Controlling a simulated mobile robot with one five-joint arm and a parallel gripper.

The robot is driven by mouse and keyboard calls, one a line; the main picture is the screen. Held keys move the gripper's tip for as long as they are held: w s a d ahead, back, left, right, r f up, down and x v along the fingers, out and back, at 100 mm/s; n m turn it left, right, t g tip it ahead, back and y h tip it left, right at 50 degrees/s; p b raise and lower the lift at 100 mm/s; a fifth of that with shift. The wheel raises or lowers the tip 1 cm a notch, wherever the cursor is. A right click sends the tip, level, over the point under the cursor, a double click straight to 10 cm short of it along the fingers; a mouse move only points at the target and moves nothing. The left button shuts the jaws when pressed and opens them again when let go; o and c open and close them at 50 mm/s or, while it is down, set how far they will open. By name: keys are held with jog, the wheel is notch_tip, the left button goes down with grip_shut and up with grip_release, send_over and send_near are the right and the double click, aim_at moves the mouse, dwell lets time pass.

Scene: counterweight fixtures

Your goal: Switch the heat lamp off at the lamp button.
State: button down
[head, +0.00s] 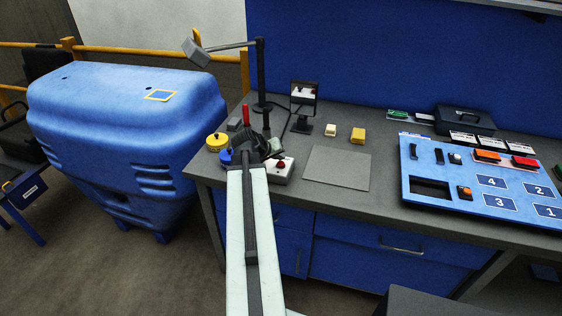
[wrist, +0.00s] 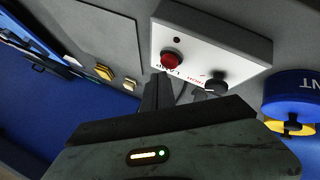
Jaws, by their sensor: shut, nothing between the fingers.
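The white lamp button box (head: 279,176) stands near the front left of the grey bench, with a red button (head: 281,163) on top. In the wrist view the red button (wrist: 170,60) sits by red and dark lettering that includes "LAMP", with a black knob (wrist: 216,82) and a small dark spot beside it. My gripper (head: 264,147) is shut and empty. Its fingertips (wrist: 160,78) appear just beside the red button; I cannot tell whether they touch. The heat lamp (head: 196,52) hangs from a dark post at the back left; I cannot tell if it is lit.
A yellow weight (head: 217,142) and a blue weight (head: 226,157) stand left of the box. A red-handled item (head: 246,115) and a small screen (head: 303,95) stand behind. A grey plate (head: 337,168) and a blue panel (head: 475,185) lie to the right.

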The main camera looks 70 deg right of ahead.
aim_at(279, 164)
notch_tip(279, 164, up, 6)
jog(key=p, duration=0.6)
